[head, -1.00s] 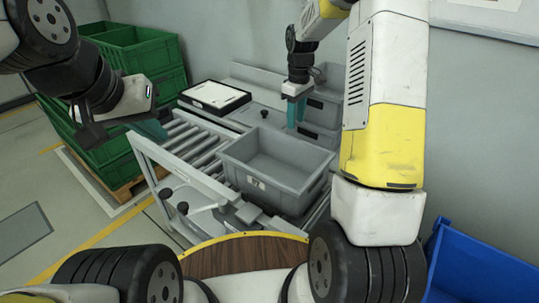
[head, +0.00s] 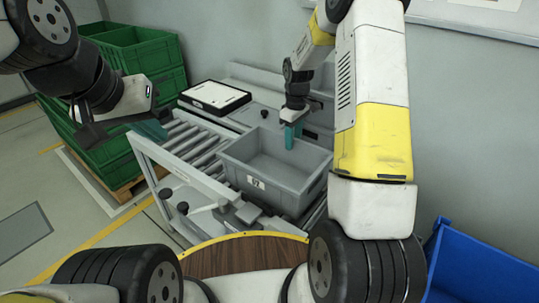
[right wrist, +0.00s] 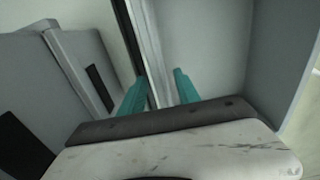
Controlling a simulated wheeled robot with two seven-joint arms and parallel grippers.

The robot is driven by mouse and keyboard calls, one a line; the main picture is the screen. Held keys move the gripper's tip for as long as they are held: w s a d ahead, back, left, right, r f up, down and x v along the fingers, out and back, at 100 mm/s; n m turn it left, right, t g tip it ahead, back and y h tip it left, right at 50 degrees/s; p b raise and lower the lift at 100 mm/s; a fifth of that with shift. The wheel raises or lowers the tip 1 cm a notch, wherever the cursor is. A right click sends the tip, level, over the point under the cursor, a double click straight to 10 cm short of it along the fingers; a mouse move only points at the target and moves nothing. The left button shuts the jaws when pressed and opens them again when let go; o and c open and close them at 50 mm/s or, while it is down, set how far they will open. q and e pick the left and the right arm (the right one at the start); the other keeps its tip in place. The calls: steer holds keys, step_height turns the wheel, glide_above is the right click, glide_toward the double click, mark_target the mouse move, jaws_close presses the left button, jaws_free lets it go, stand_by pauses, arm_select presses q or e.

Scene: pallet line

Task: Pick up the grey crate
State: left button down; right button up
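The grey crate (head: 262,181) stands open and upright on the roller conveyor, with a small white label on its near side. It looks empty. My right gripper (head: 292,136) is at the crate's far wall, its teal fingers pointing down. In the right wrist view the right gripper's fingers (right wrist: 158,90) are apart, with a grey wall edge (right wrist: 142,45) running between them. I cannot tell whether either finger touches the wall. My left gripper (head: 150,130) is left of the crate, over the conveyor's left end, away from the crate. Its fingers are mostly hidden.
The roller conveyor (head: 187,148) runs under the crate. A black-framed white tray (head: 215,96) lies behind it. More grey crates stand behind the right gripper. Green crates (head: 150,80) are stacked at the left; a blue bin (head: 480,265) is at the lower right.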

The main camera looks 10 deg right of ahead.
jaws_close()
steer(key=shift+r, duration=0.1)
stand_by(1.2)
